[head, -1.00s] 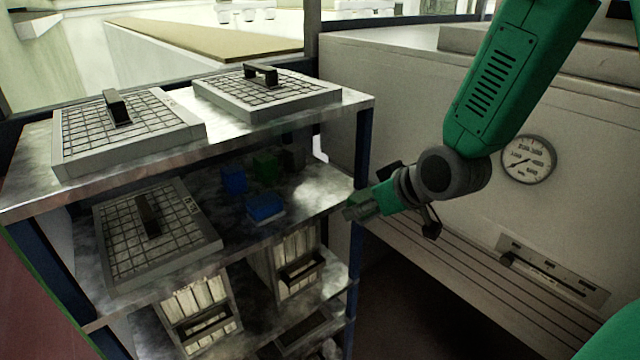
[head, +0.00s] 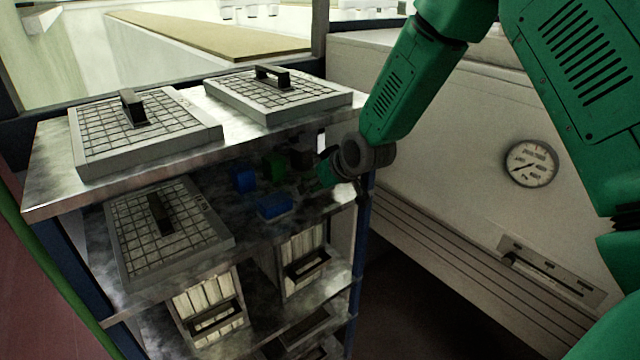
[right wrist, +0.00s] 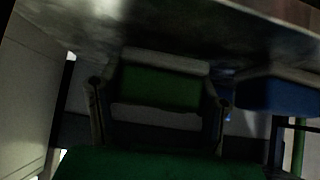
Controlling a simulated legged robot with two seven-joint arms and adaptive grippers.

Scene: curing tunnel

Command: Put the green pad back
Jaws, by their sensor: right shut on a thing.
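The green pad (right wrist: 160,86) is a block with a pale grey face along one edge. It sits between the two fingers of my right gripper (right wrist: 157,105), which is shut on it. In the head view my right gripper (head: 318,174) reaches into the right end of the rack's middle shelf (head: 316,205), below the top board. The held pad is dark and partly hidden there. I cannot tell whether it touches the shelf. Another green block (head: 275,167) stands on the shelf to the left of the gripper. My left gripper is not in view.
A blue block (head: 243,180) and a blue pad (head: 273,207) are on the same shelf. A gridded plate (head: 168,232) lies to their left. Two handled plates (head: 145,134) (head: 278,97) lie on the top board. A blue post (head: 363,205) stands at the rack's right corner.

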